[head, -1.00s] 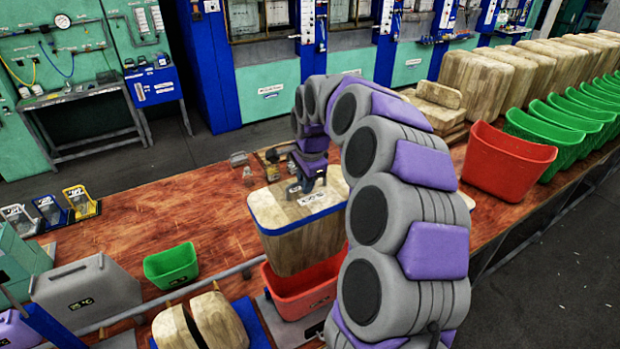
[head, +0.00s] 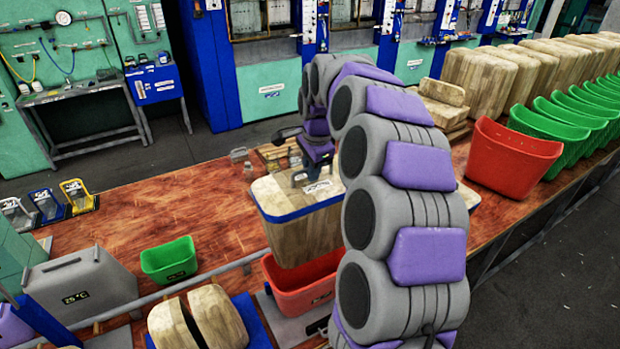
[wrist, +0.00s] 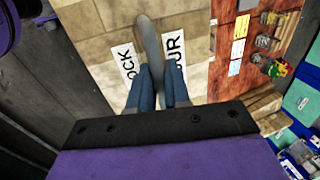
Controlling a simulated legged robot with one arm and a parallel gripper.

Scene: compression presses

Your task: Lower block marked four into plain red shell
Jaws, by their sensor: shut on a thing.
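The wooden block with a blue top rim (head: 300,238) hangs over the near red shell (head: 290,290). Its lower end is at or just inside the shell's rim; I cannot tell how deep. The shell's front carries a small dark mark. My gripper (head: 318,182) is at the block's top and shut on it. In the wrist view, the fingers (wrist: 160,85) close on a grey grip on the block's wooden top (wrist: 80,45), between label parts reading "OCK" and "UR". My arm hides the right side of block and shell.
Another red shell (head: 512,157) stands right, beside green shells (head: 560,130) and wooden blocks (head: 480,82). A small green bin (head: 170,260), a grey case (head: 82,288) and a split wooden block (head: 218,318) are left.

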